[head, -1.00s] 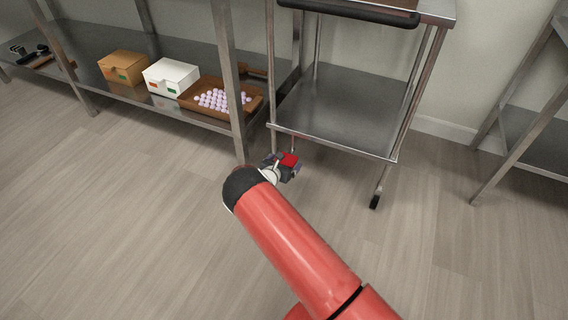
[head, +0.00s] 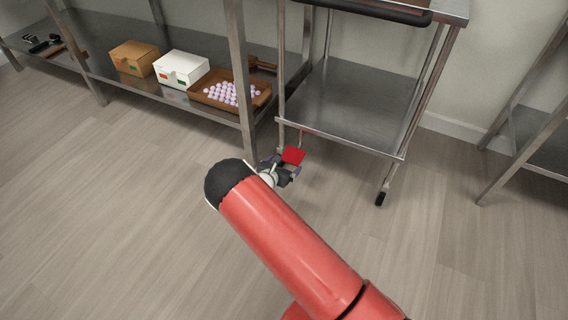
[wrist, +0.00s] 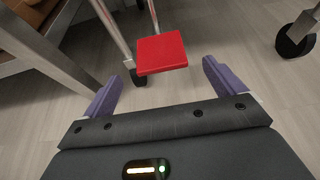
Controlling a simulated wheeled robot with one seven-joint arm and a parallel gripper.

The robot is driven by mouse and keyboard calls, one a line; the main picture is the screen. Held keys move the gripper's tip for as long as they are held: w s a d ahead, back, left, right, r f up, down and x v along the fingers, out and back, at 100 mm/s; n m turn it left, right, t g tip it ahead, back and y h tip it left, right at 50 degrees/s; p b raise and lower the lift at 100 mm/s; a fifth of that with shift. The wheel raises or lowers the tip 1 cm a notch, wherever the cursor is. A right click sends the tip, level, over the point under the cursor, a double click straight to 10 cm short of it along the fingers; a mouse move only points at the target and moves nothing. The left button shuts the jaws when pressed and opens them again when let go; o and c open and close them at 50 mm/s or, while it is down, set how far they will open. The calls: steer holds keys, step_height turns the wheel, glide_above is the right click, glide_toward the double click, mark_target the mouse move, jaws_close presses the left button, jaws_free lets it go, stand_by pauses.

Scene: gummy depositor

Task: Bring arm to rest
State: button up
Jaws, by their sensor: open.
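My red arm (head: 290,250) reaches forward and down over the floor. My gripper (head: 279,170) is at its far end, low in front of the shelf leg and the cart. In the wrist view my gripper (wrist: 163,86) has its two purple fingers spread apart, with nothing between them. A flat red plate (wrist: 161,53) shows just beyond the fingertips; it also shows beside the gripper in the head view (head: 293,155). I cannot tell what the plate is fixed to, or whether a finger touches it.
A steel cart (head: 350,105) on casters stands just beyond the gripper. Left of it, a steel shelf (head: 140,85) holds an orange box (head: 134,58), a white box (head: 182,69) and a wooden tray (head: 262,98) of pale purple pieces. The floor (head: 100,200) at left is clear.

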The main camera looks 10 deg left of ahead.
steer(key=d+r+m+g+h+p, duration=0.1)
steer(key=d+r+m+g+h, duration=0.1)
steer(key=d+r+m, duration=0.5)
steer(key=d+r+m+g+h, duration=0.1)
steer(key=d+r+m, duration=0.25)
steer(key=r, duration=0.65)
steer(key=s+d+r+m+g+p, duration=0.1)
steer(key=s+d+r+m+g, duration=0.1)
steer(key=s+d+r+m, duration=0.35)
steer(key=s+d+r+m+g, duration=0.2)
steer(key=s+d+r+m, duration=0.15)
steer(key=d+r, duration=0.35)
steer(key=s+d+r+m+g+y+p, duration=0.1)
steer(key=s+d+r+m+y, duration=0.1)
steer(key=s+r+m, duration=0.35)
steer(key=s+d+r+m+g+y+p, duration=0.1)
steer(key=s+d+r+m+y, duration=0.1)
steer(key=s+r, duration=0.6)
steer(key=s+a+r+m+t+y, duration=0.1)
steer(key=s+m, duration=0.1)
steer(key=s, duration=0.6)
steer(key=s+a+r+m+t+y, duration=0.1)
steer(key=s+a+m+y, duration=0.1)
steer(key=s, duration=0.6)
steer(key=shift+m+y, duration=0.3)
steer(key=shift+m, duration=0.2)
